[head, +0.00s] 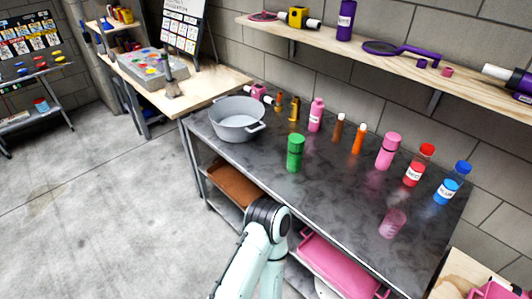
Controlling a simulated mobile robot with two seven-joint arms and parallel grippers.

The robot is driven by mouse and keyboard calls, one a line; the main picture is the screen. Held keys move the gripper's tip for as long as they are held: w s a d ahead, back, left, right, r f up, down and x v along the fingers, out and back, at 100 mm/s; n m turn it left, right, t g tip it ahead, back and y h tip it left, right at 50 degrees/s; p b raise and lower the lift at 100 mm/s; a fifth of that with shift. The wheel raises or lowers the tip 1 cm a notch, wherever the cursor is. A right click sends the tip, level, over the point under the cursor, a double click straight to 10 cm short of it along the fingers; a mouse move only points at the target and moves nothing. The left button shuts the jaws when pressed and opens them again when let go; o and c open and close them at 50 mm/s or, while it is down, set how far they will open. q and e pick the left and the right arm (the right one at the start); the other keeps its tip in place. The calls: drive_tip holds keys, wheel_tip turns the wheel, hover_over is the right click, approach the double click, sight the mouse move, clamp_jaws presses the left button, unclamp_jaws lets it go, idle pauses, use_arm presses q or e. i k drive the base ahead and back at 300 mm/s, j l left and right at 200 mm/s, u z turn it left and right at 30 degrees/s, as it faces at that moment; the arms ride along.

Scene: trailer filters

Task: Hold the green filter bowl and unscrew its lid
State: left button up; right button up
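The green filter bowl (295,155) stands upright near the front edge of the dark metal table (340,205). It is a small green cylinder with a green lid (296,139) on top; I cannot tell how tightly the lid sits. Neither of my grippers is in view. Part of one of my arms (268,220) rises from the bottom edge to a dark joint in front of the table, and nothing of mine touches the bowl.
A large grey pot (237,119) stands left of the bowl. Several bottles line the back, including a pink bottle (388,151), a red one (414,172) and a blue one (447,190). A wooden shelf (400,60) hangs above. The table's front middle is clear.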

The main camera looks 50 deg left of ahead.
sight(294, 163)
drive_tip(key=u, duration=1.45)
drive_tip(key=j+z, duration=0.15)
drive_tip(key=z, duration=0.25)
drive_tip(key=j+z, duration=0.15)
drive_tip(key=z, duration=0.25)
drive_tip(key=j+z, duration=0.45)
drive_tip(key=j, duration=0.65)
